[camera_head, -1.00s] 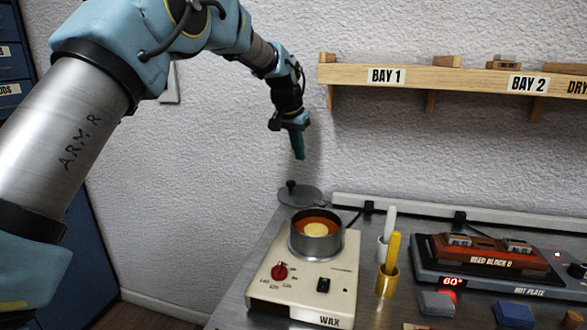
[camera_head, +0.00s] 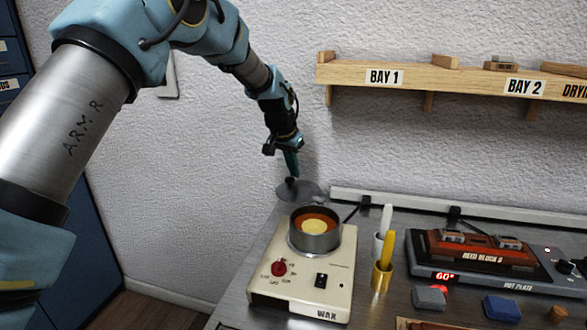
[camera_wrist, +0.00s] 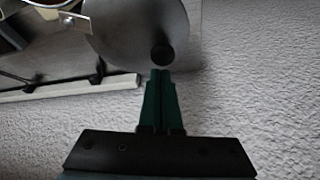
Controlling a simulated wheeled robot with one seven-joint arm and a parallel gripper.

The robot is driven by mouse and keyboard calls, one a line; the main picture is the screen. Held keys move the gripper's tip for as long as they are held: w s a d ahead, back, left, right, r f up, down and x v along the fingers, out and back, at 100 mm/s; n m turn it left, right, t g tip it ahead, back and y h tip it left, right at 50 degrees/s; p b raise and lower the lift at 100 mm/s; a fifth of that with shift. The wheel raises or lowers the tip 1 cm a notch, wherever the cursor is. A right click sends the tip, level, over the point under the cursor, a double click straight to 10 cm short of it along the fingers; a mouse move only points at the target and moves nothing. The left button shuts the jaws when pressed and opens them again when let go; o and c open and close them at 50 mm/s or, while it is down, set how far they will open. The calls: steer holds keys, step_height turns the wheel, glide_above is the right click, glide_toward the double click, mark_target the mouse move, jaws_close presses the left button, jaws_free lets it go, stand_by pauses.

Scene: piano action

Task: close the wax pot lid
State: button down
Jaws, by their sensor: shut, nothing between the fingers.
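The wax pot (camera_head: 314,238) sits on the cream heater (camera_head: 302,275) labelled WAX, open, with orange wax and a pale disc inside. Its round grey lid (camera_head: 309,192) stands open behind the pot, tilted back, with a dark knob (camera_head: 291,182). My gripper (camera_head: 292,174) is shut and empty, pointing down with its tips at or just above the knob. In the wrist view the shut green fingers (camera_wrist: 160,72) end beside the knob (camera_wrist: 162,54), in front of the lid (camera_wrist: 130,25). I cannot tell whether they touch.
A white-handled tool (camera_head: 386,219) and a gold cup (camera_head: 382,279) with a yellow handle stand right of the heater. A hot plate (camera_head: 497,278) with a reed block is further right. The white wall is close behind the lid; a wooden shelf (camera_head: 440,76) hangs above.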

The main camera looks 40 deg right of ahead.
steer(key=shift+a, duration=0.15)
steer(key=shift+a+n+b, duration=0.25)
steer(key=shift+n+b, duration=0.05)
steer(key=shift+n, duration=0.1)
